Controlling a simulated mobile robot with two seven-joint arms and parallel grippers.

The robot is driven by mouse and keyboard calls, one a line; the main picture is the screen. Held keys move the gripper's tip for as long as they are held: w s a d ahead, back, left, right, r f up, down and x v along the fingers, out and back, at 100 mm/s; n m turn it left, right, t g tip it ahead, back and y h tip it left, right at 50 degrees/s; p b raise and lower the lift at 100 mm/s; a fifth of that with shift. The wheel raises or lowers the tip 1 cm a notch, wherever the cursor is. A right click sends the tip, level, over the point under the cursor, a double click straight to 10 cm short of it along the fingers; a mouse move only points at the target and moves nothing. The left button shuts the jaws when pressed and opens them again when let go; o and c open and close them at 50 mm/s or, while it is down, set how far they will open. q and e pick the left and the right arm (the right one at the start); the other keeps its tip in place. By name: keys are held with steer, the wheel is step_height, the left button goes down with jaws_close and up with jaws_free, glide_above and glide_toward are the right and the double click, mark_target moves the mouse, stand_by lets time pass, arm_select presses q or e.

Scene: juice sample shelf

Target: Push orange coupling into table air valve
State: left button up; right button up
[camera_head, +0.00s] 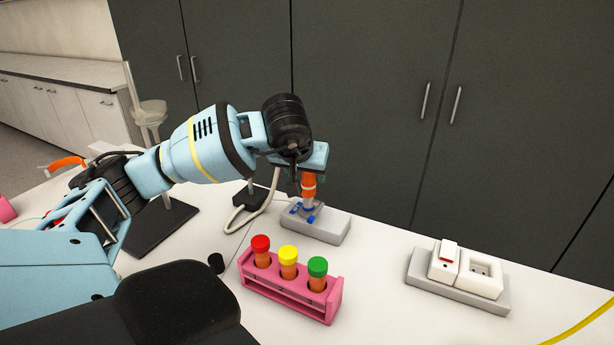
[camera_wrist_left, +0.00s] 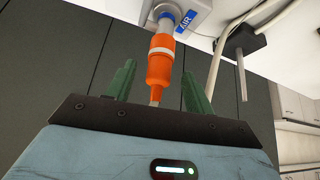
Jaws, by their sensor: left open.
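The orange coupling (camera_head: 308,186) stands upright at the blue-and-grey table air valve (camera_head: 304,209) on its grey block (camera_head: 326,230). In the left wrist view the orange coupling (camera_wrist_left: 161,58) has a pale band, and its far end meets the metal neck of the valve with the blue AIR label (camera_wrist_left: 187,21). Whether it is fully seated cannot be told. My left gripper (camera_head: 307,179) is above the valve. Its green fingers (camera_wrist_left: 157,74) are open, one on each side of the coupling, with visible gaps. My right gripper is not seen.
A pink rack (camera_head: 291,296) with red-, yellow- and green-capped tubes stands in front of the valve. A grey block with a white switch and socket (camera_head: 465,273) is to the right. A dark stand base (camera_head: 160,225) lies left, and a pale hose (camera_head: 256,205) runs behind.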

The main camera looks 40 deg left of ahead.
arm_select(q)
steer(key=shift+v, duration=2.75)
steer(key=shift+f, duration=0.1)
